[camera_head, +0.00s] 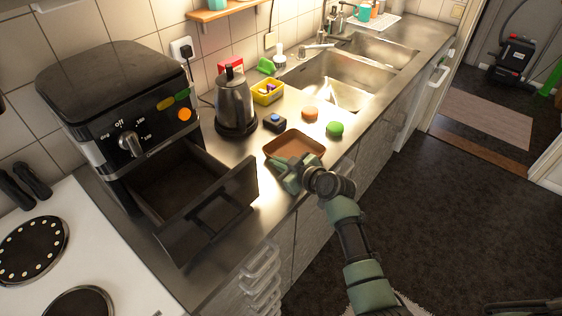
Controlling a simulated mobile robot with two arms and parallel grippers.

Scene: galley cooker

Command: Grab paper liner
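The paper liner (297,143) looks like a shallow brown square tray with a raised rim. It lies on the steel counter to the right of the open air fryer drawer (213,215). My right gripper (284,178) is at the liner's near left edge, with its green fingers overlapping the rim in the picture. I cannot tell whether the fingers touch the liner or are closed on it. The drawer is pulled out of the black air fryer (115,100), and its inside looks empty. My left gripper is not in view.
The sink (340,80) lies beyond. A white hob (75,260) is at the left.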

